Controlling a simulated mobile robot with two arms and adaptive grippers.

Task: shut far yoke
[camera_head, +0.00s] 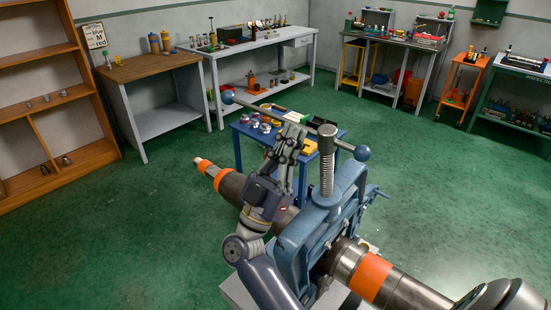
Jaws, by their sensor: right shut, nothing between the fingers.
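A blue pipe vise with a yoke (346,186) stands at the middle right, around a long dark pipe (410,292) with orange bands. The yoke looks upright over the pipe; whether it is latched I cannot tell. Its threaded screw (327,172) rises to a crossbar handle (262,110) with a blue ball at each end. I make out only this one yoke. My right gripper (293,130) is shut and empty, pointing up left of the screw, by the handle bar; whether it touches I cannot tell. My right arm hides part of the pipe and vise. My left gripper is not seen.
A small blue table (241,130) with parts stands behind the vise. Workbenches (140,70) line the back wall, with a wooden shelf (92,92) at left and an orange cart (466,74) at right. Green floor (110,240) is clear at left and right.

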